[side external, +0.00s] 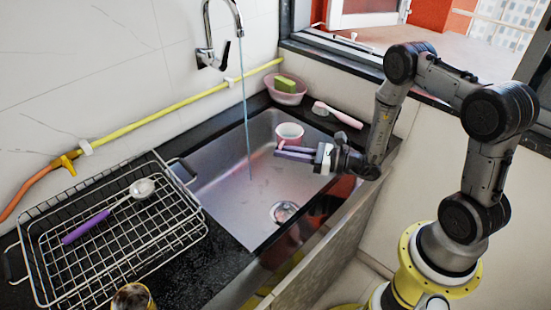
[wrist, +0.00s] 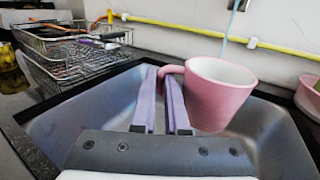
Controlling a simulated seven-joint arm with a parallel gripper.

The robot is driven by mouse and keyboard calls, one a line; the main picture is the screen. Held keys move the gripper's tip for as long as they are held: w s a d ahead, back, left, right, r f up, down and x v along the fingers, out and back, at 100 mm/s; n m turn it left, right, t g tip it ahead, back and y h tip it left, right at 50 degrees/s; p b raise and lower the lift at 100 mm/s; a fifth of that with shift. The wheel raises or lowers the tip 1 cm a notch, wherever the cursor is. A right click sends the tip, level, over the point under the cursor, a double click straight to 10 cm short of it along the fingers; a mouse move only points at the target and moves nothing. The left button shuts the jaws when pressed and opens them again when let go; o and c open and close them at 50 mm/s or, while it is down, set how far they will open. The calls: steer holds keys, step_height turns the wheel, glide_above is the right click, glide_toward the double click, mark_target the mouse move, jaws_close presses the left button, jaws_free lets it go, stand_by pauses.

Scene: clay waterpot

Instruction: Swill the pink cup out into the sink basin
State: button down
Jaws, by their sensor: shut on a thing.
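The pink cup (side external: 289,133) is held upright over the sink basin (side external: 213,172), towards its back right. In the wrist view the pink cup (wrist: 217,94) is just right of the fingers, with its handle at their tips. My gripper (side external: 277,151) has pale purple fingers and is shut on the cup's handle; the fingers also show in the wrist view (wrist: 168,76). A thin stream of water (side external: 246,105) falls from the tap (side external: 217,50) into the basin, left of the cup. The cup's inside looks pale; I cannot tell whether it holds anything.
A wire rack (side external: 110,235) with a purple-handled spoon (side external: 110,211) stands on the left counter. A pink bowl with a green sponge (side external: 285,84) and a pink brush (side external: 338,115) sit on the back ledge. A yellow hose (side external: 160,112) runs along the wall. The drain (side external: 284,211) is clear.

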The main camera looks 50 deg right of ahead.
stand_by(0.3)
steer(key=w+a+f+n+g+y, duration=0.2)
steer(key=w+a+n+g+y, duration=0.55)
steer(key=n+g, duration=0.3)
step_height(320, 180, down, 7)
steer(key=d+n+h, duration=0.2)
steer(key=n+h, duration=0.1)
steer(key=h, duration=0.1)
steer(key=shift+w, duration=0.45)
stand_by(0.3)
steer(key=shift+w+d+f+n+t+h, duration=0.1)
steer(key=shift+f+n+t+h, duration=0.15)
steer(key=shift+f+n+h, duration=0.35)
